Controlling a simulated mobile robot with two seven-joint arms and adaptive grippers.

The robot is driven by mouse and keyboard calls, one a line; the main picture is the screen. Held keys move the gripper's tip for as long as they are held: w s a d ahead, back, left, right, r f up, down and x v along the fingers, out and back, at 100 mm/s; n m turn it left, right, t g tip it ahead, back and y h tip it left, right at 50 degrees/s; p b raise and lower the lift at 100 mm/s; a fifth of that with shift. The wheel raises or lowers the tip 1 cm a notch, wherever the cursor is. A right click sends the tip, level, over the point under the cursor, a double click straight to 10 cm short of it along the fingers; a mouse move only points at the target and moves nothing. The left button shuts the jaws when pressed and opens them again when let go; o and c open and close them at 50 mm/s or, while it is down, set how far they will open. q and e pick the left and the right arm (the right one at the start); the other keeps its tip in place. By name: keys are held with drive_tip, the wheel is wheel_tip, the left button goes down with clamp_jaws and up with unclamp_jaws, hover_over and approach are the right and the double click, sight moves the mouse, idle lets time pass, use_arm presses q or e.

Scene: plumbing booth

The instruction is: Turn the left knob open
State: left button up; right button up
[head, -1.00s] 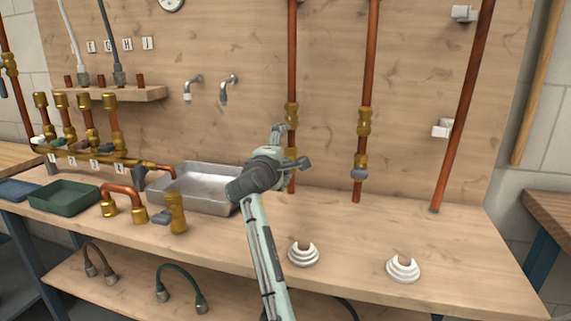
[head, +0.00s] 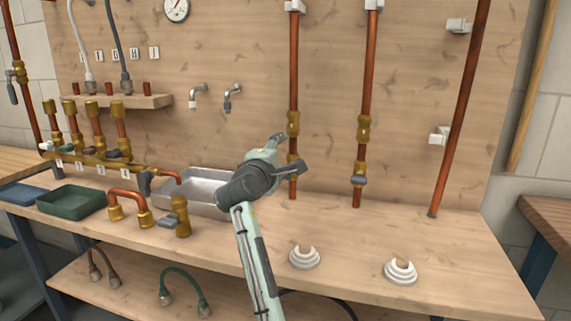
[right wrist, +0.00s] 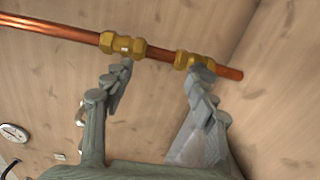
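The left copper pipe (head: 294,70) stands upright against the wooden back panel, with a brass fitting (head: 293,124) on it. My right gripper (head: 287,153) is in front of its lower part and hides the valve and knob there. In the right wrist view, my right gripper (right wrist: 162,82) is open and empty, its fingers spread below the pipe (right wrist: 60,30) in the picture. A brass valve (right wrist: 190,59) lies by the right fingertip. A grey piece there may be the left knob; I cannot tell whether it touches the finger. My left gripper is not in view.
A metal tray (head: 195,207) lies left of my arm. White ringed fittings (head: 304,258) stand at the bench front. The bench right of them is clear.

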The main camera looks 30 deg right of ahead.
drive_tip(key=shift+s+a+f, duration=0.4)
drive_tip(key=shift+s+a, duration=0.4)
drive_tip(key=shift+a, duration=0.1)
drive_tip(key=shift+s+a+f, duration=0.35)
drive_tip(key=shift+s+a, duration=0.4)
drive_tip(key=shift+a, duration=0.1)
